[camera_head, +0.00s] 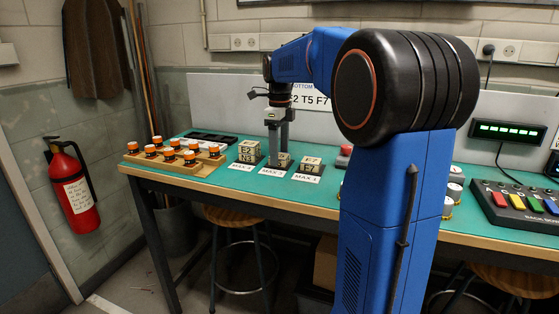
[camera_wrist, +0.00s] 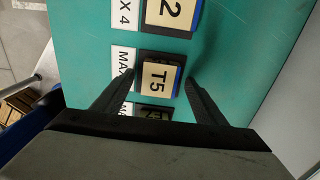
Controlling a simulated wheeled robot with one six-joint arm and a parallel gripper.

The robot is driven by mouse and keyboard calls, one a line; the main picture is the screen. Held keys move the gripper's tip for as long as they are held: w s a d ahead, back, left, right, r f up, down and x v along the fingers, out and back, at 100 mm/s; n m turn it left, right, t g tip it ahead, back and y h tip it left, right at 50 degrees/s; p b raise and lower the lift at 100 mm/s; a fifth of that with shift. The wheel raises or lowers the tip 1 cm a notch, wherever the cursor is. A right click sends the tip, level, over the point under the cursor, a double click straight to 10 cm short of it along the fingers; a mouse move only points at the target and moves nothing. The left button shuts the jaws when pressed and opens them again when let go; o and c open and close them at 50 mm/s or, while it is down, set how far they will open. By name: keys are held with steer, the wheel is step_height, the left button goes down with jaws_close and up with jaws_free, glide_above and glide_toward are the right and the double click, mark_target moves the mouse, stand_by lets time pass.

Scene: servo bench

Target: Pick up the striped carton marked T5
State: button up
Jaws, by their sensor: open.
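The carton marked T5 shows in the wrist view (camera_wrist: 158,76), with a cream top and dark and blue edges; I cannot make out its stripes. In the head view it stands in the middle place on the bench, mostly hidden behind my gripper (camera_head: 278,151). My gripper is open and points down over it. In the wrist view, the fingertips (camera_wrist: 160,76) are on either side of the T5 label, with gaps to the carton on both sides. I cannot tell how far above it they are.
A stack marked E2 over N3 (camera_head: 248,153) stands left of T5, and a stack marked F7 over E7 (camera_head: 310,165) stands right. White cards (camera_head: 272,172) lie in front. A white board (camera_head: 230,103) rises behind.

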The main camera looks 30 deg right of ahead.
steer(key=c, duration=1.1)
steer(key=shift+c, duration=0.3)
